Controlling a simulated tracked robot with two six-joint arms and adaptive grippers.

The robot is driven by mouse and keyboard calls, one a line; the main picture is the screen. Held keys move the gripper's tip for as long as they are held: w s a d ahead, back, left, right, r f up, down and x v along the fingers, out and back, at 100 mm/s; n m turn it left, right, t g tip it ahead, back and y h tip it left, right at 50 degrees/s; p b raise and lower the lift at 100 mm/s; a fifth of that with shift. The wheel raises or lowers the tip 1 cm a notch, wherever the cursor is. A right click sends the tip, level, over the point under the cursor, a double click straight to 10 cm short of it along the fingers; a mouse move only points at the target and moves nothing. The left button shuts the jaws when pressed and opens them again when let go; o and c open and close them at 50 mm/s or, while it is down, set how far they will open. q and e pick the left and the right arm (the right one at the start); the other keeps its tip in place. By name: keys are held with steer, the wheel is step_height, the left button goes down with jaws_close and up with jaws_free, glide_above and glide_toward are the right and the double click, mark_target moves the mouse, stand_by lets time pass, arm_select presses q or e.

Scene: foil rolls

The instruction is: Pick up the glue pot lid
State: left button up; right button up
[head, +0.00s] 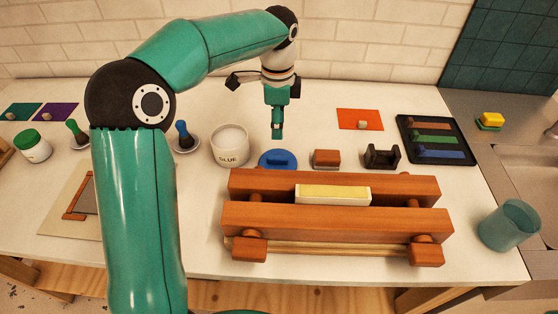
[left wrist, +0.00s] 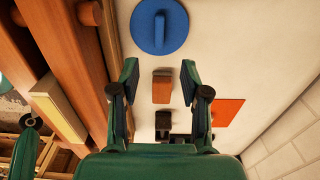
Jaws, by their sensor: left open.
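The glue pot lid (head: 270,160) is a round blue disc with a raised bar handle. It lies flat on the white table just right of the white pot marked GLUE (head: 230,147), which stands uncovered. My left gripper (head: 277,134) points down above and just behind the lid, apart from it. In the left wrist view its fingers (left wrist: 160,75) are spread with nothing between them. There the lid (left wrist: 148,38) lies beyond the fingertips, at the top edge. My right gripper is in neither view.
A wooden press (head: 330,216) with a cream block (head: 310,193) stands in front of the lid. A small brown block (head: 326,159) and a dark holder (head: 382,157) lie to the right. A blue-handled brush (head: 183,135) on a saucer is left of the pot.

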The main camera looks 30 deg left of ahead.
arm_select(q)
glide_above(278, 157)
step_height(278, 157, down, 6)
steer(key=shift+s+a+f, duration=0.1)
steer(key=shift+f, duration=0.1)
steer(key=shift+f+p, duration=0.65)
steer(key=shift+f, duration=2)
steer(key=shift+c, duration=0.2)
jaws_close()
